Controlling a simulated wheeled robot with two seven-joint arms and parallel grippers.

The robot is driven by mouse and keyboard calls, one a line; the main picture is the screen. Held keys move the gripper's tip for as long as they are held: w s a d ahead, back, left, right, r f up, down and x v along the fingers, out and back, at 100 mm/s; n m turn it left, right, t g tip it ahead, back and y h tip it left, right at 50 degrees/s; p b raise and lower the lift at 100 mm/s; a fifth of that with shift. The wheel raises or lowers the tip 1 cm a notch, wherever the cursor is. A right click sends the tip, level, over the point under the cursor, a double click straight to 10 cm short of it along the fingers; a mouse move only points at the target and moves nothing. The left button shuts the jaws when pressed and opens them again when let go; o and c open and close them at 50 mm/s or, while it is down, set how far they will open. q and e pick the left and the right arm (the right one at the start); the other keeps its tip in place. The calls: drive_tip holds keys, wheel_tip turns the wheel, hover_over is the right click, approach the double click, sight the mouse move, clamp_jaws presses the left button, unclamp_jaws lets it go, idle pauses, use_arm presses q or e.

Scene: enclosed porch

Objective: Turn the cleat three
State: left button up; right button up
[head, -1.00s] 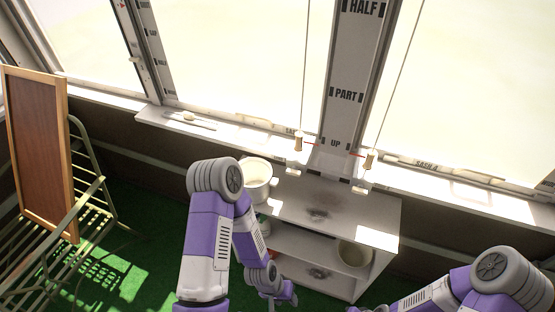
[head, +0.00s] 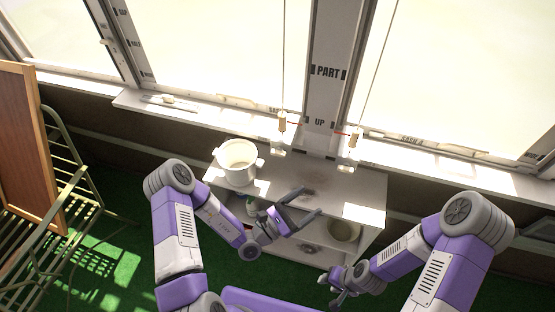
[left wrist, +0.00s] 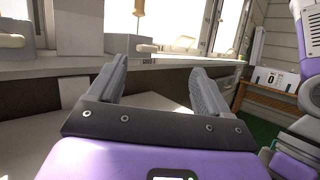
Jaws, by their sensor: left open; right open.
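Pale cleat-like fittings sit at the window sill below the post: one left of it (head: 277,151) and one right of it (head: 345,168). I cannot tell which is cleat three. A pale fitting also shows beyond the fingers in the left wrist view (left wrist: 146,48). Wooden cord pulls hang just above, left (head: 282,122) and right (head: 356,138). My left gripper (head: 311,201) is open and empty over the white shelf unit, below and apart from the sill fittings. My right gripper (head: 334,290) is open, low in front of the shelf unit, touching no fitting.
A white pot (head: 238,160) stands on the shelf unit's top (head: 365,190), left of my left gripper. The post (head: 326,90) reads PART and UP. A green metal bench (head: 75,208) and framed board (head: 22,150) stand at left.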

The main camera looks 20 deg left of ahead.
sight(278, 153)
use_arm(q)
drive_tip(key=w+a+n+t+y, duration=0.3)
drive_tip(key=a+n+y, duration=0.1)
drive_tip(key=a+y, duration=0.25)
drive_tip(key=w+a+n+t+y, duration=0.3)
drive_tip(key=a+n+t+y, duration=0.15)
drive_tip(key=y, duration=0.25)
drive_tip(key=f+b+x, duration=0.1)
drive_tip(key=x, duration=0.5)
drive_tip(key=shift+w+a+g+y, duration=0.45)
drive_tip(key=shift+w+a, duration=0.1)
drive_tip(key=shift+a, duration=0.1)
drive_tip(key=shift+r+n, duration=0.15)
drive_tip(key=shift+n, duration=0.1)
drive_tip(key=shift+c, duration=0.2)
drive_tip(key=c, duration=1)
